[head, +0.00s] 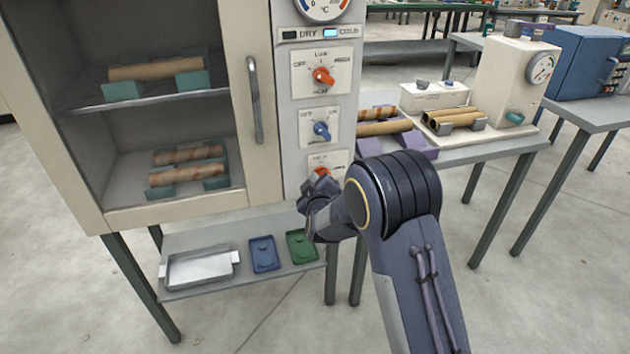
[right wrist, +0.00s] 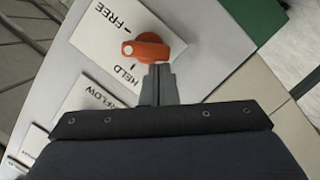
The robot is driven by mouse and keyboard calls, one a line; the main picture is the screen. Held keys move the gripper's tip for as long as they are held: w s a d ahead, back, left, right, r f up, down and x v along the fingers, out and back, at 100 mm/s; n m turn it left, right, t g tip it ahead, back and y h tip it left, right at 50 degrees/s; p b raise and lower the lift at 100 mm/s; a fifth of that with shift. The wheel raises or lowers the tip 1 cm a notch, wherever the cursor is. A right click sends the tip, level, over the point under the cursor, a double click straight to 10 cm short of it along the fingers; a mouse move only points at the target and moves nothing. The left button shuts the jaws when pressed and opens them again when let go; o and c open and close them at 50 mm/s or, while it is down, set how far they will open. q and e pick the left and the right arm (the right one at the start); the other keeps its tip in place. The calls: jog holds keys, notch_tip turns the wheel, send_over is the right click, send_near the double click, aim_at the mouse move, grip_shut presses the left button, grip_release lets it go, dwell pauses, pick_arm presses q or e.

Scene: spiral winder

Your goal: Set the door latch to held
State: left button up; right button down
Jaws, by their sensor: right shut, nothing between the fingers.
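The door latch is an orange-red knob (right wrist: 146,48) on a white plate (right wrist: 100,42) lettered FREE and HELD. In the right wrist view its white-dotted end points left, between the FREE mark and the HELD mark. In the head view the knob (head: 321,171) is the lowest on the oven's control panel, partly hidden by my right gripper (head: 312,187). The right gripper's closed fingers (right wrist: 158,72) are at the knob's lower side in the wrist view, with nothing between them. I cannot tell whether they touch it. My left gripper is not in view.
Above are a blue knob (head: 321,129) and another orange knob (head: 323,76). The door handle (head: 255,100) is left of the panel. A shelf (head: 190,289) with trays lies below. A side table (head: 470,152) with tubes and a cream machine (head: 516,75) stands right.

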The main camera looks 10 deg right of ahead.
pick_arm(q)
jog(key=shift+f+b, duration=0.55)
pick_arm(e)
jog(key=shift+a+f+n+t+h, duration=0.1)
jog(key=shift+f+n+t+h, duration=0.15)
jog(key=shift+n, duration=0.7)
jog(key=shift+f+n+t+h, duration=0.15)
jog(key=shift+f+n+h, duration=0.15)
jog(key=shift+n, duration=0.65)
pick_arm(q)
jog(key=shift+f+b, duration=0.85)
pick_arm(e)
jog(key=shift+f+n+t+h, duration=0.2)
jog(key=shift+f+n, duration=0.1)
jog(key=shift+n, duration=0.55)
jog(key=shift+f+n+t+h, duration=0.1)
jog(key=shift+f+n+t, duration=0.15)
jog(key=shift+n, duration=0.6)
